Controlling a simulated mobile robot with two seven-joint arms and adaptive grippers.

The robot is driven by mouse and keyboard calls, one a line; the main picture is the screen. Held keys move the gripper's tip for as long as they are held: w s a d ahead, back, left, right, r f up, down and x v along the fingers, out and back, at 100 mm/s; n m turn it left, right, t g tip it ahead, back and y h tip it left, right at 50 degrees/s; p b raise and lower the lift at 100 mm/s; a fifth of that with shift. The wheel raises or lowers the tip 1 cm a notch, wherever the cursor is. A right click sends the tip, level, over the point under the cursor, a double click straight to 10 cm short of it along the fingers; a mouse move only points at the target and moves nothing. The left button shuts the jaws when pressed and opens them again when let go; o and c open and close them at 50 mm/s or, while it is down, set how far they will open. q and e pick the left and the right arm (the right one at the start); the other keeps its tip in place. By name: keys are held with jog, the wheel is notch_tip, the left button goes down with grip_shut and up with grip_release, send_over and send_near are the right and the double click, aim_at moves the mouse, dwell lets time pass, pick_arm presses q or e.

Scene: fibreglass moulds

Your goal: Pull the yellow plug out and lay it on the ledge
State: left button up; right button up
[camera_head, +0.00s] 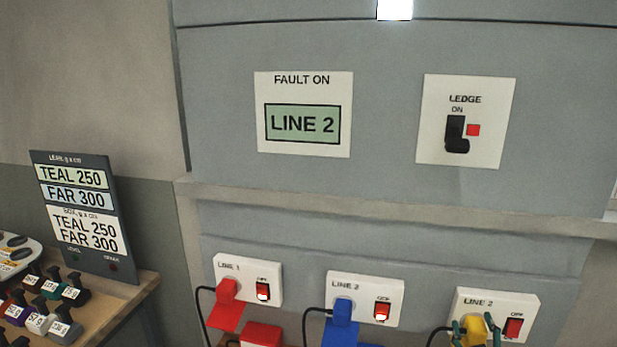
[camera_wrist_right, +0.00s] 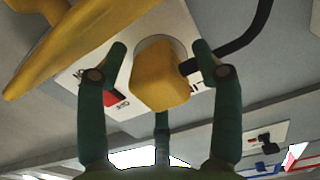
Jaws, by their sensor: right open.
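The yellow plug (camera_head: 476,325) sits in the right-hand socket plate (camera_head: 525,302), labelled LINE 2, with a red rocker switch beside it. In the wrist view the plug (camera_wrist_right: 160,75) is still against its socket, a black cord leaving its side. My right gripper (camera_head: 476,333) is open, its green fingers on either side of the plug. In the wrist view the fingertips (camera_wrist_right: 160,62) flank it with small gaps; contact cannot be told. A pale ledge (camera_head: 400,210) runs across the wall above the sockets. My left gripper is not in view.
A red plug (camera_head: 228,290) and a blue plug (camera_head: 342,312) sit in the other two sockets. Above are a FAULT ON sign (camera_head: 303,115) reading LINE 2 and a LEDGE switch panel (camera_head: 466,120). A cluttered bench (camera_head: 140,285) stands left. A large yellow piece (camera_wrist_right: 85,35) is near the plug.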

dwell(0.6)
grip_shut()
jog(key=shift+o, duration=1.2)
grip_release()
jog(key=v, duration=1.2)
